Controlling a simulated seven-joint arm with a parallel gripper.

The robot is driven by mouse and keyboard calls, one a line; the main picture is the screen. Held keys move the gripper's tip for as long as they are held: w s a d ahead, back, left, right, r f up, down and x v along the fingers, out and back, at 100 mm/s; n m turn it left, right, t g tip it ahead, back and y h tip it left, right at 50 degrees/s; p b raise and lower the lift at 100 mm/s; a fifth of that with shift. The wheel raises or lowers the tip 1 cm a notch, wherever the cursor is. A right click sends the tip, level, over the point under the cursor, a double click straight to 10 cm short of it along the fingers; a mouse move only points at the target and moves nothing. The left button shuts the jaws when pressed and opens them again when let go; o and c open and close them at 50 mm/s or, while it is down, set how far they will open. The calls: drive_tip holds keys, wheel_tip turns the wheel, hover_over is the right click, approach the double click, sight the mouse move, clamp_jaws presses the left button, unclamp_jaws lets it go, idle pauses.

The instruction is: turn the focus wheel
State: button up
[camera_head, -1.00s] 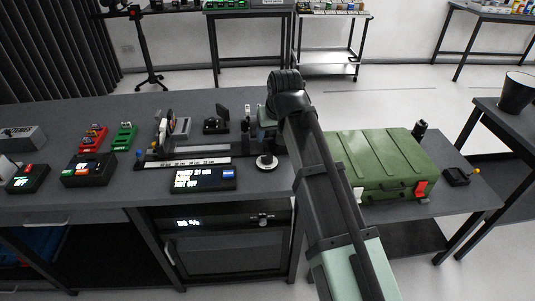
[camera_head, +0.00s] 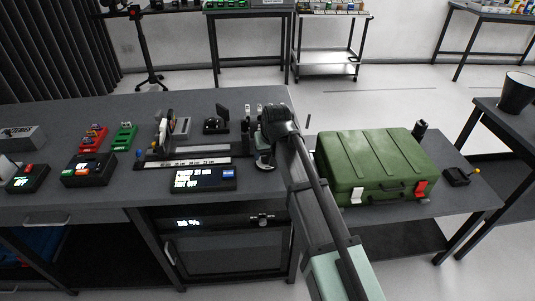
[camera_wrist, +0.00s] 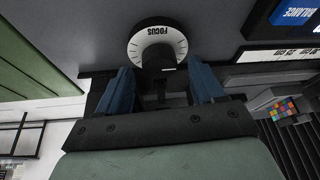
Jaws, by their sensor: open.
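The focus wheel (camera_wrist: 157,42) is a white and black disc with the word FOCUS on it, seen upside down in the wrist view. In the head view the wheel (camera_head: 265,163) lies at the right end of the optical bench, partly hidden by my arm. My gripper (camera_wrist: 162,78) is open and empty, with one blue finger on each side just short of the wheel in the wrist view. In the head view the fingers are close to the wheel and mostly hidden. I cannot tell whether they touch it.
A display box (camera_head: 202,178) with lit text stands left of the wheel, in front of a rail (camera_head: 185,162) with a scale. A green case (camera_head: 375,165) stands close to the right of my arm. The back of the dark bench (camera_head: 100,108) is clear.

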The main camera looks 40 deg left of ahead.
drive_tip(key=shift+w+a+f, duration=0.1)
drive_tip(key=shift+a+f, duration=0.05)
drive_tip(key=shift+f, duration=0.35)
drive_tip(key=shift+c, duration=0.2)
drive_tip(key=c, duration=1)
drive_tip(key=shift+m, duration=0.4)
drive_tip(key=shift+m+t+h, duration=0.4)
drive_tip(key=shift+m, duration=0.95)
drive_tip(key=shift+m+t+h, duration=0.4)
drive_tip(key=shift+m, duration=0.95)
